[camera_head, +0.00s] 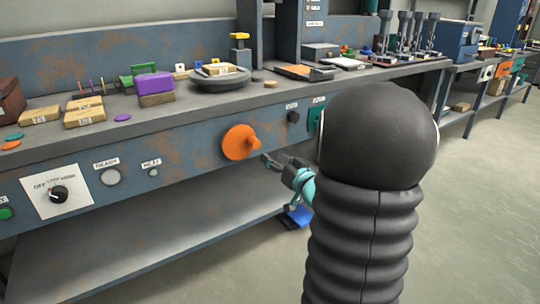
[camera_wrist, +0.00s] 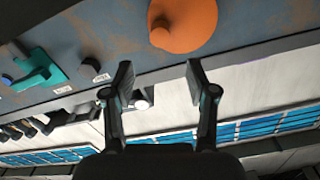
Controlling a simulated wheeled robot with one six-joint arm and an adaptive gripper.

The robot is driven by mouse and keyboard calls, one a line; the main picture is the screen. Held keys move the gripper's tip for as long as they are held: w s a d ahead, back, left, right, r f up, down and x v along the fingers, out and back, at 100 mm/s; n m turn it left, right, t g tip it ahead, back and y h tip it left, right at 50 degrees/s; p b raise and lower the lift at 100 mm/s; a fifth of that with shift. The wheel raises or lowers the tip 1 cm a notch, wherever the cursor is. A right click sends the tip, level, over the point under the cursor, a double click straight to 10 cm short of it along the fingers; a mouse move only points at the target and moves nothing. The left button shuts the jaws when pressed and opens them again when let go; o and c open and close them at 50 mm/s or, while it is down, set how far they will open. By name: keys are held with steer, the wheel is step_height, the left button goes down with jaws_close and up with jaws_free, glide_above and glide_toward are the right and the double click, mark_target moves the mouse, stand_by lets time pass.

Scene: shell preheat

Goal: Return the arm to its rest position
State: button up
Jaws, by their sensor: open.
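My gripper (camera_head: 279,166) is in front of the workbench's front panel, just right of and a little below the orange round knob (camera_head: 239,143) in the head view. In the wrist view my gripper (camera_wrist: 158,82) shows two spread fingers with nothing between them. The orange knob (camera_wrist: 190,25) shows beyond the fingertips at the top, apart from them. My black arm hides part of the bench and floor on the right of the head view.
The bench panel carries a black selector dial (camera_head: 58,194), a green button (camera_head: 6,213) and a teal handle (camera_wrist: 40,70). The bench top (camera_head: 190,103) holds wooden blocks, a purple block (camera_head: 154,84) and a round plate (camera_head: 219,82). The floor at right (camera_head: 480,210) is clear.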

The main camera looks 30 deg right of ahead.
steer(key=shift+s, duration=0.1)
stand_by(0.5)
steer(key=s+d+f+m+g+h, duration=0.1)
steer(key=s+d+f+g+h, duration=0.15)
steer(key=f, duration=0.25)
steer(key=s+d+f+g+h, duration=0.1)
steer(key=d+f+g+h, duration=0.1)
steer(key=d+f+g, duration=0.15)
steer(key=s+a+f+m+g+h, duration=0.1)
steer(key=s+f+g, duration=0.2)
steer(key=s+g, duration=0.35)
steer(key=s+a+r+n+y, duration=0.1)
steer(key=s+a+r, duration=0.3)
steer(key=a, duration=0.5)
steer(key=s+a+r+n+y+p, duration=0.1)
steer(key=s+a+r+n+y, duration=0.1)
steer(key=s+a+r, duration=0.2)
steer(key=s+a+r+n+y, duration=0.1)
steer(key=s+a+r, duration=0.3)
steer(key=a, duration=1.2)
steer(key=s+y, duration=0.1)
steer(key=s, duration=0.3)
steer(key=shift+s+r+n, duration=0.25)
steer(key=shift+r+n, duration=0.15)
steer(key=shift+d, duration=0.1)
